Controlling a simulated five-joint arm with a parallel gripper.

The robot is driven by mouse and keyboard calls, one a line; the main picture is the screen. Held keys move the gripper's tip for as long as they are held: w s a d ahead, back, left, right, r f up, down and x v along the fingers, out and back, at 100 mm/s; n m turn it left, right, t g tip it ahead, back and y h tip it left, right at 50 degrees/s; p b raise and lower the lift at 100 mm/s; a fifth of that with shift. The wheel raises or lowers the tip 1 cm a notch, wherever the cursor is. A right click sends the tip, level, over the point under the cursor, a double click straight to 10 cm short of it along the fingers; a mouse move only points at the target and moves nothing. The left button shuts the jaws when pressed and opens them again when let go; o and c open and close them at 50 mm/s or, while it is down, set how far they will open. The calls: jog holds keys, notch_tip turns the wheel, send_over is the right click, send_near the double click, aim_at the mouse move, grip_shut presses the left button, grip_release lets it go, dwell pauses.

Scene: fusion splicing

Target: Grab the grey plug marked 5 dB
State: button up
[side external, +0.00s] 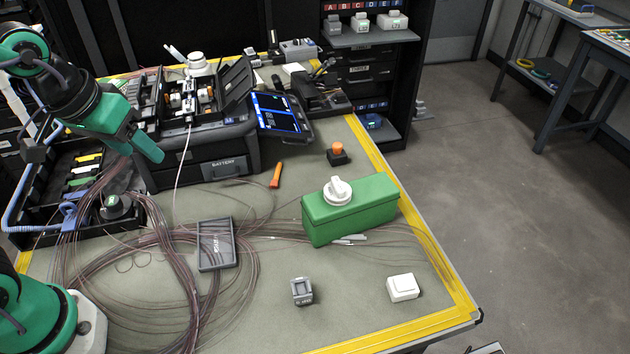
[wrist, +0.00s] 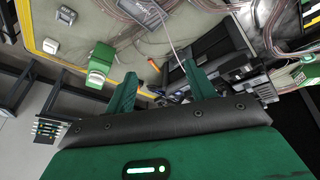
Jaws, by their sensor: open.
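A small grey block (side external: 302,291) with a dark recessed top stands on the bench mat near the front. It looks like the grey plug, but the marking on its front is too small to read. My gripper (side external: 152,153) is up at the left, in front of the splicer and well away from the grey block. In the wrist view, its two green fingers (wrist: 159,68) are apart with nothing held between them.
A green box (side external: 350,213) with a white knob and a white block (side external: 402,287) stand to the right. A dark flat case (side external: 216,245) lies among loose fibre coils (side external: 150,270). The splicer (side external: 200,120) fills the back left. Mat around the grey block is clear.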

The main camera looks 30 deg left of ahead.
jog(key=w+d+f+n+g, duration=0.1)
jog(key=w+d+f+n, duration=0.1)
jog(key=w+d, duration=0.35)
jog(key=n+g, duration=0.3)
jog(key=n, duration=0.1)
send_over(302, 290)
jog(key=shift+y, duration=0.4)
jog(key=f, duration=1.4)
jog(key=shift+a, duration=0.25)
jog(key=shift+d+f+n, duration=0.1)
jog(key=shift+d+n, duration=0.05)
jog(key=shift+n, duration=0.15)
jog(key=shift+f, duration=3.9)
jog(key=c, duration=1)
jog(key=shift+r, duration=0.15)
jog(key=shift+c, duration=0.2)
